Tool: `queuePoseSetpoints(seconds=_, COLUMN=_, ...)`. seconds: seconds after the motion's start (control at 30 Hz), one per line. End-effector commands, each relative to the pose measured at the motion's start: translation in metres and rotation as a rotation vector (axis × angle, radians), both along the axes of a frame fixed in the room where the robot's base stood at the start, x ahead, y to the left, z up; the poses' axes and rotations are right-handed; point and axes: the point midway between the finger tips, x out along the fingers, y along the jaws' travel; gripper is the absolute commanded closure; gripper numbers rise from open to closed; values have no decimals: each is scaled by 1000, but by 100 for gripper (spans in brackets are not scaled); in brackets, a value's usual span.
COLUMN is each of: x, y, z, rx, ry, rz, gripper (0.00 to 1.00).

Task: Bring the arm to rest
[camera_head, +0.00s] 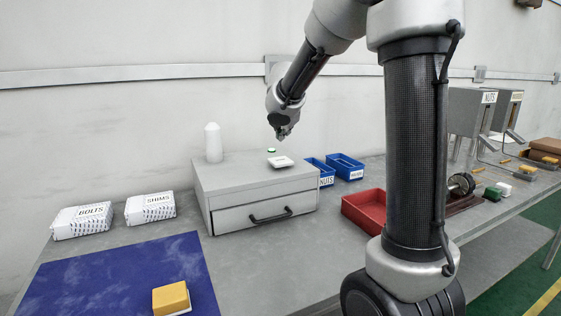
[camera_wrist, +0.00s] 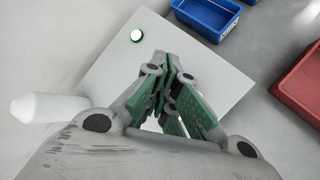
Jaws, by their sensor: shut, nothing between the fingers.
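My gripper (camera_head: 281,134) hangs from the arm above the grey drawer cabinet (camera_head: 222,180). In the wrist view my gripper (camera_wrist: 172,62) is shut, its green-padded fingers together with nothing between them. The gripper is apart from both.
A white bottle (camera_head: 213,143) stands at the cabinet's back left. Blue bins (camera_head: 345,167) and a red tray (camera_head: 364,212) lie to the right. BOLTS (camera_head: 81,221) and SHIMS (camera_head: 150,208) packs, a blue mat (camera_head: 110,275) and a yellow block (camera_head: 171,298) lie left. The cabinet drawer (camera_head: 265,213) is shut.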

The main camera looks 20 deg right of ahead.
Motion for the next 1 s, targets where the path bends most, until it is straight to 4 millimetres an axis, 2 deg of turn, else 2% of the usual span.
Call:
queuePoseSetpoints(seconds=0.4, x=0, y=0, z=0, rx=14, ry=-6, rz=-17, gripper=100)
queuePoseSetpoints(seconds=0.47, x=-3, y=-4, z=-1, rx=41, ry=-14, rz=-71, gripper=100)
queuePoseSetpoints(seconds=0.53, x=-17, y=-17, z=-12, rx=123, ry=-17, rz=-225, gripper=100)
queuePoseSetpoints(seconds=0.6, x=-45, y=-30, z=-33, rx=227, ry=-2, rz=-427, gripper=100)
queuePoseSetpoints(seconds=0.67, x=-80, y=-39, z=-42, rx=328, ry=-6, rz=-626, gripper=100)
queuePoseSetpoints(seconds=0.7, x=-106, y=-43, z=-46, rx=397, ry=-14, rz=-759, gripper=100)
queuePoseSetpoints(seconds=0.77, x=-147, y=-44, z=-48, rx=499, ry=-26, rz=-951, gripper=100)
queuePoseSetpoints(seconds=0.8, x=-176, y=-42, z=-50, rx=568, ry=-33, rz=-1075, gripper=100)
queuePoseSetpoints(seconds=0.87, x=-219, y=-35, z=-51, rx=675, ry=-41, rz=-1255, gripper=100)
queuePoseSetpoints(seconds=0.9, x=-248, y=-27, z=-53, rx=747, ry=-41, rz=-1366, gripper=100)
queuePoseSetpoints(seconds=1.0, x=-310, y=-3, z=-55, rx=918, ry=-28, rz=-1580, gripper=100)
